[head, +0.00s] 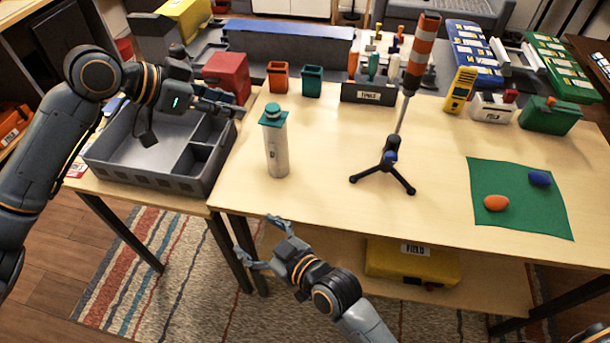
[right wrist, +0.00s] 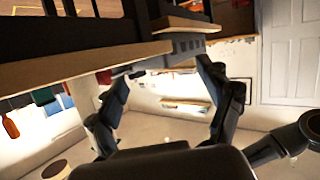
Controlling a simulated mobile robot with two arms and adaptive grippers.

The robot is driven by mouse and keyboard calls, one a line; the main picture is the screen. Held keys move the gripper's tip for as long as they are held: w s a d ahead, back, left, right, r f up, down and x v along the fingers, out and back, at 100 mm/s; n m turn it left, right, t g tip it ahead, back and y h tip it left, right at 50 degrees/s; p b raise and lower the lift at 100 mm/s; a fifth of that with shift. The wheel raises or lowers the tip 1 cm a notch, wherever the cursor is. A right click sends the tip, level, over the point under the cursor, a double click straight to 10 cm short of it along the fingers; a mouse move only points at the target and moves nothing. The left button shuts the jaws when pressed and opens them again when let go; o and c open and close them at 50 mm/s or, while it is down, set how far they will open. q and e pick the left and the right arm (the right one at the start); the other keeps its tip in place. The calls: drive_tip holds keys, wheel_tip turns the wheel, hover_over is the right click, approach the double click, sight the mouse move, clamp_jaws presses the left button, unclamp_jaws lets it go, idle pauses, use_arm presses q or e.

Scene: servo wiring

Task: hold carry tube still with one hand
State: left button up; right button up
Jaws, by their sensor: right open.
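The carry tube (head: 277,150) is a pale upright cylinder with a teal cap, standing near the left edge of the main table in the head view. My left gripper (head: 236,106) is up and left of the tube, above the grey tray and apart from the tube. Its fingers are small and seen edge-on, so their opening is unclear. My right gripper (head: 246,250) is open and empty, in front of the table's front edge and below the tube. Its two spread fingers (right wrist: 168,72) also show in the right wrist view, with nothing between them.
A grey divided tray (head: 150,178) stands on the side table at left. A small tripod (head: 388,172) with a striped orange-white piece on its rod stands right of the tube. A green mat (head: 520,215) bears an orange and a blue egg-shaped object. Bins and boxes line the back.

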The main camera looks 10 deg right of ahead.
sight(281, 144)
drive_tip(key=w+d+r+m+t+h, duration=0.2)
drive_tip(key=w+d+r+m+t, duration=0.4)
drive_tip(key=d+r, duration=0.45)
drive_tip(key=shift+n, duration=0.7)
drive_tip(key=x, duration=0.9)
drive_tip(key=d+f+x, duration=0.1)
drive_tip(key=x, duration=0.4)
drive_tip(key=shift+w+a, duration=0.2)
drive_tip(key=shift+w, duration=0.25)
